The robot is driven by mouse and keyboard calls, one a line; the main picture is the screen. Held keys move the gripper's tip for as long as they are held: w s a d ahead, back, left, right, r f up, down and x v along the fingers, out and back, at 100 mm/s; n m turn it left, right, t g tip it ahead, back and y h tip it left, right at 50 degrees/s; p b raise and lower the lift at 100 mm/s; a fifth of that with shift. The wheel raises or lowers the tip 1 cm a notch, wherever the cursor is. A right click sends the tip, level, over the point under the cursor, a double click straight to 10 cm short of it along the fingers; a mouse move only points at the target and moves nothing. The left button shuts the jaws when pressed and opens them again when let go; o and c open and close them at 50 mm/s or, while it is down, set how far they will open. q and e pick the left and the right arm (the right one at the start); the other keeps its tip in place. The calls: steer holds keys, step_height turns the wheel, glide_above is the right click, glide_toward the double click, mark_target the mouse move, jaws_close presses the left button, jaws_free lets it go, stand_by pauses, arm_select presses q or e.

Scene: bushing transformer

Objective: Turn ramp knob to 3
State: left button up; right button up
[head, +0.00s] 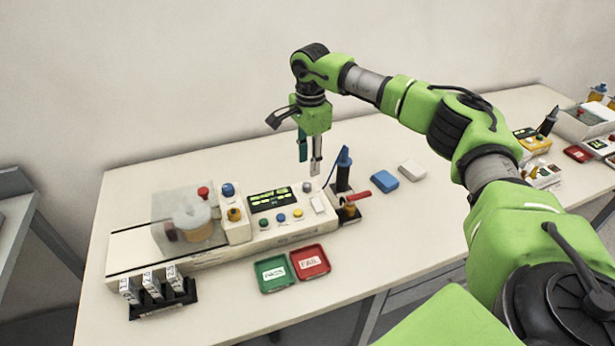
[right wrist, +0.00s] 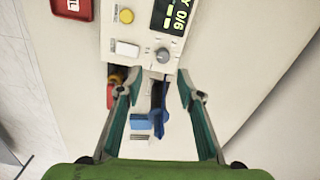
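The grey ramp knob (head: 307,187) sits at the right end of the test unit's control panel (head: 284,235), beside a dark display (head: 272,200) with green text. In the right wrist view the round grey knob (right wrist: 162,55) lies just beyond the fingertips and between their lines. Its pointer setting is too small to read. My right gripper (head: 309,166) points down above the knob, apart from it. In the right wrist view my right gripper (right wrist: 148,75) is open, with nothing between its fingers. My left gripper is not in view.
A blue-topped black post (head: 343,172) and a red-handled fixture (head: 352,203) stand right of the knob. A white rocker switch (head: 318,203) and coloured buttons (head: 281,217) are close by. Green (head: 274,273) and red (head: 310,262) trays lie in front. Blue (head: 384,181) and white blocks lie right.

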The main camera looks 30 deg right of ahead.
mark_target(307, 184)
steer(key=f, duration=0.2)
steer(key=f+p, duration=0.1)
steer(key=f, duration=0.1)
steer(key=w+f, duration=0.1)
steer(key=f, duration=0.1)
steer(key=shift+f+p, duration=0.35)
steer(key=shift+f, duration=0.05)
steer(key=shift+s+f, duration=0.15)
steer(key=shift+f, duration=0.4)
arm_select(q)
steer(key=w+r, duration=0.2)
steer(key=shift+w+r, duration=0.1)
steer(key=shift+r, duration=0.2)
arm_select(e)
steer(key=shift+f, duration=0.15)
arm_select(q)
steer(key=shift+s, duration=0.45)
arm_select(e)
jaws_close()
